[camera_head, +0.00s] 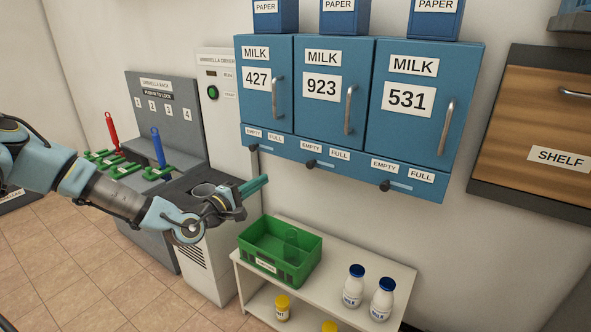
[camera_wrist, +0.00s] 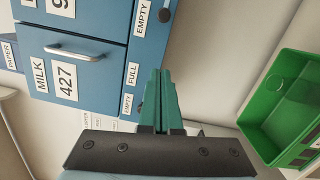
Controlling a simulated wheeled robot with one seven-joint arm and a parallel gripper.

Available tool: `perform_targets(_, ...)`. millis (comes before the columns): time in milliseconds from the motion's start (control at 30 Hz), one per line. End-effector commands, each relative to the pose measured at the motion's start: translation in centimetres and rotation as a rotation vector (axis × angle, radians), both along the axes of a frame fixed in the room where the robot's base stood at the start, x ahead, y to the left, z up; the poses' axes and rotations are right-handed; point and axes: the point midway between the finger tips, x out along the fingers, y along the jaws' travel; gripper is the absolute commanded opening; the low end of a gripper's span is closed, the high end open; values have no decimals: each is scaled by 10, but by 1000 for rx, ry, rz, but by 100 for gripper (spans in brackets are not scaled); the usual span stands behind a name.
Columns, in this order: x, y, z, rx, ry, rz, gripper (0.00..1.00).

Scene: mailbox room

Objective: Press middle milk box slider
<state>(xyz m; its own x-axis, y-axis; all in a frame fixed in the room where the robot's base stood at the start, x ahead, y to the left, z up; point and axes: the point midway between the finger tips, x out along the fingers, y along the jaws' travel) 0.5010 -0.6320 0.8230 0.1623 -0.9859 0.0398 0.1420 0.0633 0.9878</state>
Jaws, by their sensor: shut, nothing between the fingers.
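The middle milk box (camera_head: 320,92), labelled 923, is blue with a metal handle. Its slider (camera_head: 310,164) is a dark knob at the left, EMPTY end of the strip below the door. In the wrist view a dark knob (camera_wrist: 165,17) shows at the top, by an EMPTY label. My gripper (camera_head: 267,180) has green fingers, shut and empty. It is in front of the boxes, below and left of the middle slider, apart from it. In the wrist view the shut fingers (camera_wrist: 160,75) point up toward the blue box edge.
Left milk box 427 (camera_head: 266,83) and right milk box 531 (camera_head: 418,105) flank it, each with a dark knob. A green crate (camera_head: 290,268) and milk bottles (camera_head: 355,287) stand on a white shelf unit (camera_head: 350,262) below. The umbrella dryer (camera_head: 216,130) is at left.

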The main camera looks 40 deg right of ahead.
Motion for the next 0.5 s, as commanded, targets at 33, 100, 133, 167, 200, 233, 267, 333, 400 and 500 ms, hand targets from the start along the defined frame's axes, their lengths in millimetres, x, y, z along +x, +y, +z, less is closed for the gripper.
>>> perform_targets(33,0,-1,0,1,0,0,0)
perform_targets(100,0,-3,0,1,-1,0,0)
perform_targets(133,1,-5,1,1,-1,0,0)
perform_targets(167,1,-8,1,1,-1,0,0)
perform_targets(200,2,-12,1,2,-1,-1,0)
perform_targets(233,2,-17,2,2,-1,-2,0)
perform_targets(267,3,-22,2,1,-1,-2,0)
perform_targets(333,5,-35,4,0,-2,-2,0)
perform_targets(400,7,-49,4,1,-2,-2,0)
perform_targets(500,10,-70,5,2,-2,-1,0)
